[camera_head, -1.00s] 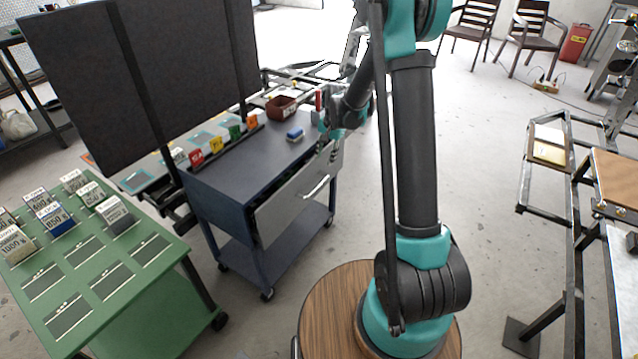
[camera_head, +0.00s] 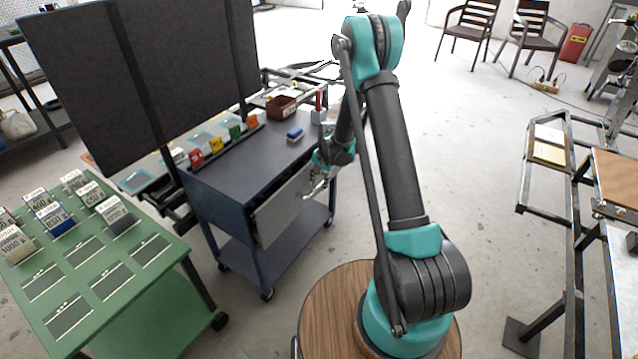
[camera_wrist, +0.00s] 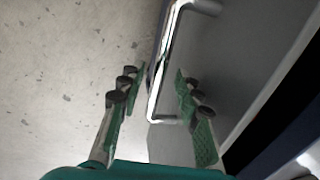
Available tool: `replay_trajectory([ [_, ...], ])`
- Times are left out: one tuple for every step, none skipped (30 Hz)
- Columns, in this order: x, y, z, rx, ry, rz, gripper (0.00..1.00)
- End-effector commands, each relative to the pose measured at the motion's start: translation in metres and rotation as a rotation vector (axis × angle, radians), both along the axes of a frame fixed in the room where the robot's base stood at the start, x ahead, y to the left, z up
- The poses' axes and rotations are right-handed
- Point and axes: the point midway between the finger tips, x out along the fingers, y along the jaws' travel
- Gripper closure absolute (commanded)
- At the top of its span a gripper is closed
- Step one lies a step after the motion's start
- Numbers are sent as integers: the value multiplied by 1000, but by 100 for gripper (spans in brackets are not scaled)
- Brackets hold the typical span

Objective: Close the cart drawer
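The blue-grey cart (camera_head: 225,185) stands left of my arm. Its drawer has a light grey front (camera_head: 283,208), which sits out from the cart body. In the wrist view the drawer front (camera_wrist: 215,60) is at the right, with a dark gap between it and the cart edge. The metal handle (camera_wrist: 157,100) runs between my two green-padded fingers. My gripper (camera_wrist: 158,78) is open around the handle, and contact is not clear.
A green table (camera_head: 115,262) with labelled weights stands at the left. The floor right of my arm is open.

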Motion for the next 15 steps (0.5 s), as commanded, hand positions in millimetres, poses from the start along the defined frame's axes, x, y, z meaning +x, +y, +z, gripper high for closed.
replay_trajectory([
  [0,0,-1,0,0,0,66],
  [0,0,-2,0,0,0,66],
  [0,0,-2,0,0,0,66],
  [0,0,-2,0,0,0,66],
  [0,0,-2,0,0,0,66],
  [0,0,-2,0,0,0,66],
  [0,0,-2,0,0,0,66],
  [0,0,-2,0,0,0,66],
  [0,0,-2,0,0,0,67],
  [0,0,-2,0,0,0,71],
  [0,0,-2,0,0,0,75],
  [0,0,-2,0,0,0,80],
  [0,0,-2,0,0,0,83],
  [0,0,-2,0,0,0,87],
  [0,0,-2,0,0,0,92],
])
